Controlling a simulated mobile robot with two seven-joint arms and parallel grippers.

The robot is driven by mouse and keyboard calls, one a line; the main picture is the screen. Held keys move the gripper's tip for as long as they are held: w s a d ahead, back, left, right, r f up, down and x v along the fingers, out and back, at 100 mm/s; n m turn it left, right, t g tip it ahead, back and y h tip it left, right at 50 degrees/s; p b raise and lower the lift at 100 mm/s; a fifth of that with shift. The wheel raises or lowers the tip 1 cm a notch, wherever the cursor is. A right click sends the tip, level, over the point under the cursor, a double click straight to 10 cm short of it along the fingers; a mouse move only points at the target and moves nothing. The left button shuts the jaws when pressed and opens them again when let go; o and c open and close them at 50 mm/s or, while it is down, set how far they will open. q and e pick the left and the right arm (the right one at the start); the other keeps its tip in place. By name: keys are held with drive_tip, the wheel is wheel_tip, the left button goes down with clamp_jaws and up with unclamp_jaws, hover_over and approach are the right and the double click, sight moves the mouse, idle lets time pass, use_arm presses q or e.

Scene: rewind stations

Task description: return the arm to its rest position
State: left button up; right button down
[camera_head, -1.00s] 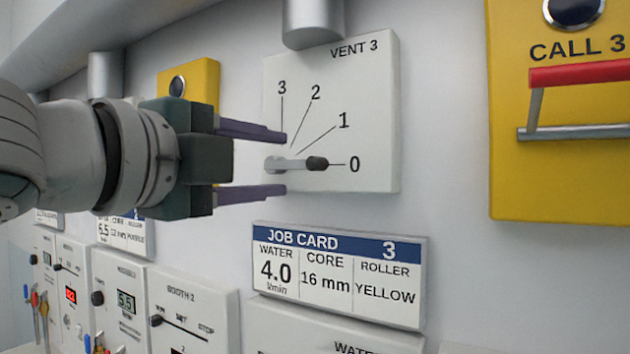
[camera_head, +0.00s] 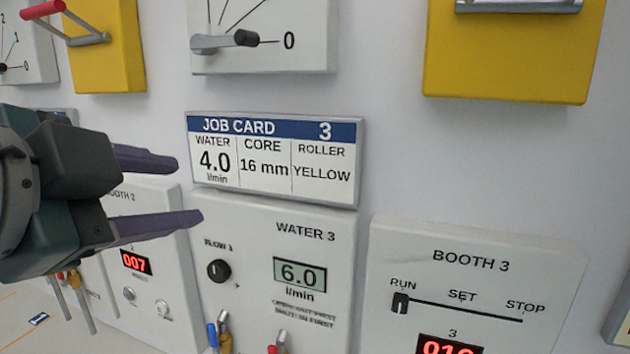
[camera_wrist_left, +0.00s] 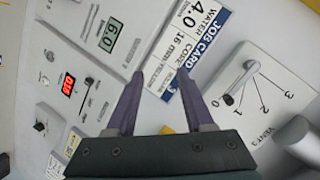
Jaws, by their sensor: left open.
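My left gripper (camera_head: 180,190) is at the left of the head view, open and empty, with its two purple fingers apart. It points right, in front of the wall panels, beside the job card and the water panel. In the left wrist view its fingers (camera_wrist_left: 160,75) are spread, with the job card (camera_wrist_left: 191,45) beyond them. The vent lever (camera_head: 225,41) points at 0 on the vent panel (camera_head: 305,58), and no finger touches it. In the left wrist view the vent panel (camera_wrist_left: 290,85) is at the right. My right gripper is not in view.
The job card (camera_head: 274,160) reads water 4.0, core 16 mm, roller yellow. The water panel (camera_head: 335,225) shows 6.0. The booth panel (camera_head: 540,260) has its slider (camera_head: 401,303) at RUN. Yellow boxes (camera_head: 510,60) with bar handles jut from the wall.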

use_arm(q)
drive_tip(key=s+a+f+n+g+y, duration=0.1)
drive_tip(key=s+a+f+n+g, duration=0.2)
drive_tip(key=s+f+n+g, duration=0.5)
drive_tip(key=s+a+f+n+g+y, duration=0.1)
drive_tip(key=s+a+f+n+y, duration=0.15)
drive_tip(key=s+f, duration=0.9)
drive_tip(key=s+r+n+p, duration=0.1)
drive_tip(key=s+r+p, duration=0.2)
drive_tip(key=r+p, duration=1.1)
drive_tip(key=shift+r+g+h+p, duration=0.4)
drive_tip(key=shift+r+h, duration=0.05)
drive_tip(key=shift+r, duration=0.3)
